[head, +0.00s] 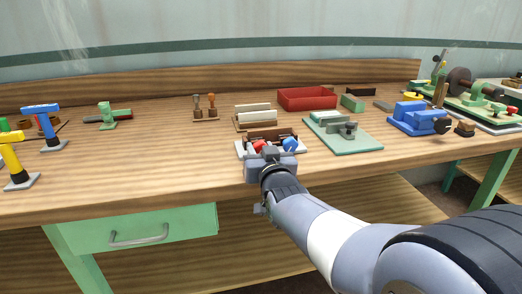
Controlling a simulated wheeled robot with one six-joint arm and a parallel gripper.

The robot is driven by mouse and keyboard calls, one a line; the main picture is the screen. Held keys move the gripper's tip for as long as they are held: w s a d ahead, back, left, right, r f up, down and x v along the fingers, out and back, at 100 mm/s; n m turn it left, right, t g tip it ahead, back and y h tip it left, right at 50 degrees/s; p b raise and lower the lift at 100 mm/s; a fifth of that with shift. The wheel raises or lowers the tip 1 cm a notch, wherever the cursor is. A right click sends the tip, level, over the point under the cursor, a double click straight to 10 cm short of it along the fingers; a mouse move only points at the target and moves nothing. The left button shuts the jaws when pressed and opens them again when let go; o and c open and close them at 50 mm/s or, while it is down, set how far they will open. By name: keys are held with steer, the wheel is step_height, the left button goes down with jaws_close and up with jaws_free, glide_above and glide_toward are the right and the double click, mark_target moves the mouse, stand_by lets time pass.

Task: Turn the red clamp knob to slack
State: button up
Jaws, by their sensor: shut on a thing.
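The red clamp knob (259,146) shows as a small red patch on the front of a low fixture (241,153) with a pale base and a dark brown block, near the table's front edge. A blue knob (290,145) sits to its right on the same fixture. My gripper (266,152) is at the fixture from the front, shut on the red clamp knob. Its body hides the lower part of the knob and the fixture's front. The knob's marks and its slack position are too small to read.
A green plate with a grey clamp (345,130) stands close on the right, then a blue vise (418,117). Behind are a cream block holder (254,117) and a red tray (307,98). The wooden bench (150,165) is clear to the left front.

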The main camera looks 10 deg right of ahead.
steer(key=shift+n+b, duration=0.45)
steer(key=shift+n, duration=0.35)
steer(key=o, duration=1)
steer(key=s+p, duration=0.1)
steer(key=s, duration=0.9)
steer(key=shift+s+p, duration=0.4)
steer(key=shift+c, duration=0.6)
